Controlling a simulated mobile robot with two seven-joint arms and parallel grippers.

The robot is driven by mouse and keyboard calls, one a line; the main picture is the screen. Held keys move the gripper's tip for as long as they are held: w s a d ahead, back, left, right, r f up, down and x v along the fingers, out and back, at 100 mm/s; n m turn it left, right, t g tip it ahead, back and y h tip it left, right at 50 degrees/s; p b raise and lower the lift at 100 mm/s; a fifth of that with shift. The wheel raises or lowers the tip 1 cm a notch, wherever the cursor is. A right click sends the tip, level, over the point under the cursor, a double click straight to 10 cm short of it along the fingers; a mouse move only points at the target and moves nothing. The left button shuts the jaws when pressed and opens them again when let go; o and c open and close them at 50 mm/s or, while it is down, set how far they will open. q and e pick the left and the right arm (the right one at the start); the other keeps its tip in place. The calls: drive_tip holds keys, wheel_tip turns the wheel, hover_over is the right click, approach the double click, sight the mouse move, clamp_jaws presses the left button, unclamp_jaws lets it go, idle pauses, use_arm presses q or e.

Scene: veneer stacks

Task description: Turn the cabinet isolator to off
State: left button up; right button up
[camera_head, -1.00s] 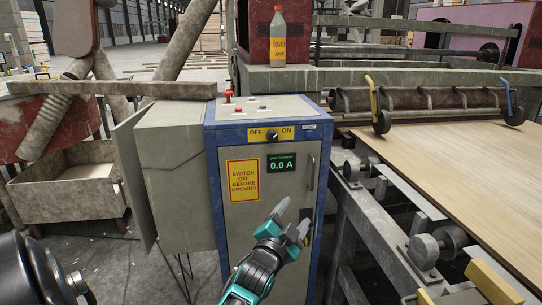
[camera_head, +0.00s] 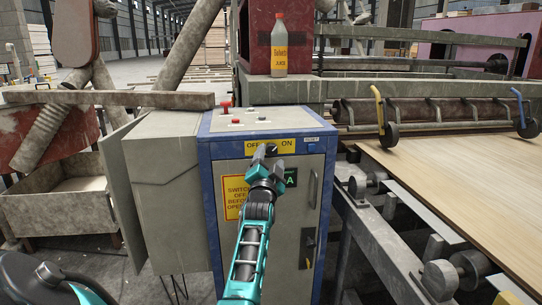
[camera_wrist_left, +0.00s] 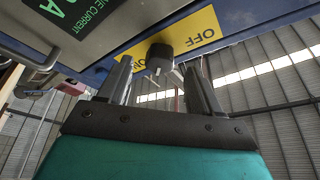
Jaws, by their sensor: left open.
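The cabinet isolator is a dark knob (camera_head: 271,150) on a yellow OFF/ON label (camera_head: 288,146) high on the grey and blue cabinet (camera_head: 316,215). My left gripper (camera_head: 264,160) is in front of the cabinet face at the knob, partly hiding it and the OFF word. In the left wrist view the black knob (camera_wrist_left: 160,57) shows between the open fingertips (camera_wrist_left: 158,68). I cannot tell whether a finger touches it or which way the knob points. The green current display (camera_head: 291,177) is mostly covered; only an A shows. My right gripper is not in view.
A red push button (camera_head: 225,106) stands on the cabinet top, and a labelled bottle (camera_head: 279,45) stands behind it. A yellow warning sign (camera_head: 232,190) and a door handle (camera_head: 313,188) are on the cabinet front. A roller conveyor with a veneer sheet (camera_head: 450,180) lies to the right.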

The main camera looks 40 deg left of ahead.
sight(271, 152)
use_arm(q)
drive_tip(key=shift+x, duration=1.1)
drive_tip(key=shift+w+a+r, duration=0.15)
drive_tip(key=shift+w+a, duration=0.1)
drive_tip(key=shift+w, duration=0.15)
drive_tip(key=shift+c, duration=0.3)
drive_tip(key=c, duration=1)
